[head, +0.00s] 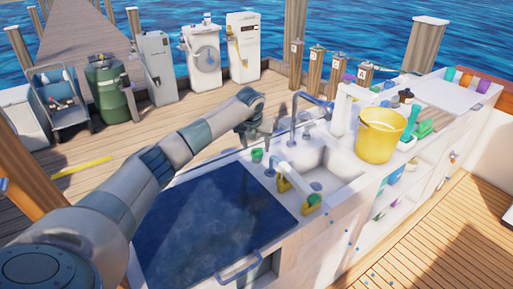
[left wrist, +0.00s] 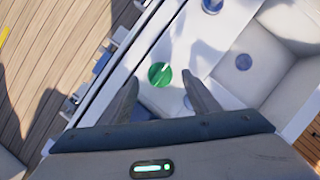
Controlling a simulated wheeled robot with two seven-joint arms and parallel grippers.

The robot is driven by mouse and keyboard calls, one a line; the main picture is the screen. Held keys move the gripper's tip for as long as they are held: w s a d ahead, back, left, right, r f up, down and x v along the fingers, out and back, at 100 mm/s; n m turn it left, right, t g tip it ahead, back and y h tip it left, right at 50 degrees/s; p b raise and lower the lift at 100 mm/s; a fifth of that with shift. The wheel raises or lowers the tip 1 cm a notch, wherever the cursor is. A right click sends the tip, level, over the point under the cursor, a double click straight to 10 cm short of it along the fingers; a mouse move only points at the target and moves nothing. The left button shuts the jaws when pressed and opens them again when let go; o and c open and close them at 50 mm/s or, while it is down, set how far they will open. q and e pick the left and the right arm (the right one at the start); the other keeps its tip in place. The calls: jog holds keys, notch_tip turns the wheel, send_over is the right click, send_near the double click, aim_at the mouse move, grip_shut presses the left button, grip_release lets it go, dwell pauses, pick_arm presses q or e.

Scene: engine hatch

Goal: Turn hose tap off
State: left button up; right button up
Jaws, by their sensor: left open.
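A small round green knob (head: 257,155), which looks like the hose tap, stands on the white counter left of the sink. In the left wrist view the green knob (left wrist: 160,74) shows beyond the gap between my finger tips. My left gripper (head: 254,138) is above and just behind the knob in the head view. In the left wrist view the left gripper (left wrist: 160,80) is open, with a finger on each side of the gap and nothing held. I cannot tell any contact with the knob. My right gripper is in neither view.
A sink (head: 318,160) with a tall grey faucet (head: 294,108) is right of the knob. A yellow-and-green fitting (head: 298,190) lies near the sink. A yellow bucket (head: 381,135) stands farther right. A dark blue hatch (head: 210,225) is below my left arm.

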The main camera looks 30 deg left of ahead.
aim_at(257, 152)
pick_arm(q)
jog(key=shift+x, duration=1.5)
jog(key=c, duration=1)
jog(key=shift+c, duration=0.2)
